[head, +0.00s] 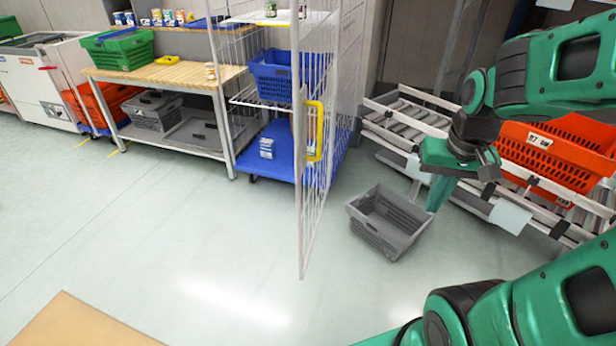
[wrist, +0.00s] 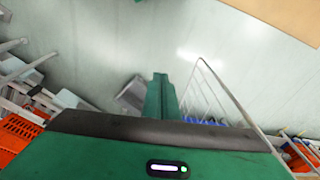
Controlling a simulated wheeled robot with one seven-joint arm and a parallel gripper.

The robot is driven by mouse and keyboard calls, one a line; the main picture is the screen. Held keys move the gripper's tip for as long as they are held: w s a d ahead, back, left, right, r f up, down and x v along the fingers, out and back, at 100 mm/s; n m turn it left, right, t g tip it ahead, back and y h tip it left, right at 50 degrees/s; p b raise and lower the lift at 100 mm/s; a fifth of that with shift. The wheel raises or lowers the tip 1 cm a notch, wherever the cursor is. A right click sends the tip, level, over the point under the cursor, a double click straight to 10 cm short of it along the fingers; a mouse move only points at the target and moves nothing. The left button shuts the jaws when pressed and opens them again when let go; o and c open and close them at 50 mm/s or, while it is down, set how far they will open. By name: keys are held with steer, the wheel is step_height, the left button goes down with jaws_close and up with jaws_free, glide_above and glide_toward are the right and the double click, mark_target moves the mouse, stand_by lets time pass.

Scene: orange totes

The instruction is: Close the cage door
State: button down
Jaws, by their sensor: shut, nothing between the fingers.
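The cage door (head: 312,185) is a white wire mesh panel with a yellow handle (head: 316,131). It stands open, swung out toward me from the roll cage (head: 352,90), which has a blue base. My gripper (head: 438,194) is shut and empty, to the right of the door and apart from it, pointing down near a grey crate. In the wrist view my gripper's green fingers (wrist: 160,92) are together, and the door's wire frame (wrist: 222,92) shows to their right. The yellow handle does not show clearly in the wrist view.
A grey crate (head: 370,229) stands on the floor right of the door. A roller rack (head: 412,112) with an orange tote (head: 556,150) is at the right. A wooden workbench (head: 165,75) is left of the cage. The floor left of the door is clear.

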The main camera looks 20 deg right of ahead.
steer(key=w+a+f+t, duration=0.2)
steer(key=w+a+f, duration=0.1)
steer(key=w, duration=0.7)
steer(key=t+y, duration=0.3)
glide_toward(303, 182)
step_height(303, 182, down, 3)
steer(key=d, duration=0.2)
steer(key=shift+w+a+n, duration=0.15)
steer(key=shift+w+a, duration=0.25)
steer(key=shift+a, duration=0.4)
steer(key=shift+w+a+n, duration=0.15)
steer(key=shift+w+a, duration=0.25)
steer(key=shift+a, duration=0.35)
